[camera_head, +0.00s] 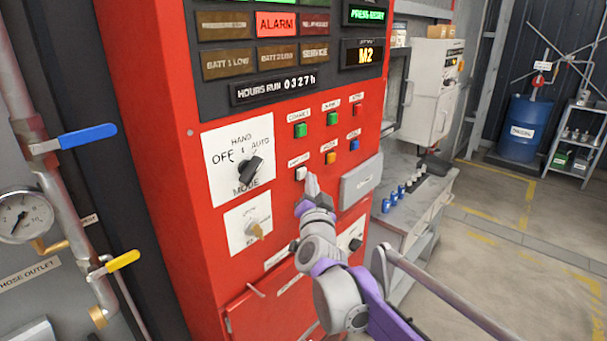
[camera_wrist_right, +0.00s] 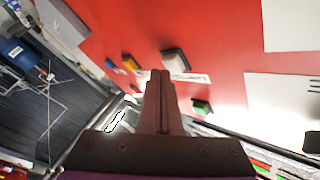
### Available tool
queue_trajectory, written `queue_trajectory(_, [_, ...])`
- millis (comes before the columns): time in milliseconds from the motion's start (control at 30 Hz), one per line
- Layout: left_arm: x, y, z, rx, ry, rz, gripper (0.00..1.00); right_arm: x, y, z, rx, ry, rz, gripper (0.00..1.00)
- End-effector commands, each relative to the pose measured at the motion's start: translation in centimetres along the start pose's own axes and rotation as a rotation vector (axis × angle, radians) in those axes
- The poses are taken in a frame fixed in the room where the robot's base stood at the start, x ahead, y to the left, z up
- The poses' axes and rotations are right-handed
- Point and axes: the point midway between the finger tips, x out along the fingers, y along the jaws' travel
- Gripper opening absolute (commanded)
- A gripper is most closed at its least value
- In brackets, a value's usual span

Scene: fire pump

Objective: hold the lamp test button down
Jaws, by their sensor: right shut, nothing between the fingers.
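The white button (camera_head: 300,173), under a small label that I cannot read clearly, is on the red panel (camera_head: 200,100). It also shows in the right wrist view (camera_wrist_right: 175,60). My right gripper (camera_head: 311,180) is shut and empty, its tips pointing at the panel just right of and slightly below the white button in the head view. In the right wrist view the fingertips (camera_wrist_right: 160,75) appear beside the button and over the end of its label. I cannot tell whether they touch the panel. My left gripper is not in view.
Green (camera_head: 300,130), orange (camera_head: 330,157) and blue (camera_head: 353,145) buttons are close by. The mode knob (camera_head: 250,168) is to the left, with a key switch (camera_head: 254,229) below it. A grey box (camera_head: 361,182) sticks out on the right. ALARM (camera_head: 276,24) is lit red.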

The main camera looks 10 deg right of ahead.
Motion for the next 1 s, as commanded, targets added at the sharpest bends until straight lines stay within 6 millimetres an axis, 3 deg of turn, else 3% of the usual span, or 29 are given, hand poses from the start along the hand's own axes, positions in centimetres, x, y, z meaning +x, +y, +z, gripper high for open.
queue_trajectory(467, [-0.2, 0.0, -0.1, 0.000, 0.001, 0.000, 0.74, -0.6, 0.5, -0.5, -0.001, 0.000, 0.001, 0.00])
queue_trajectory(1000, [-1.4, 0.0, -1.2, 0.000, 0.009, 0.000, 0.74, -3.8, 2.8, -2.9, 0.000, 0.001, 0.001, 0.00])
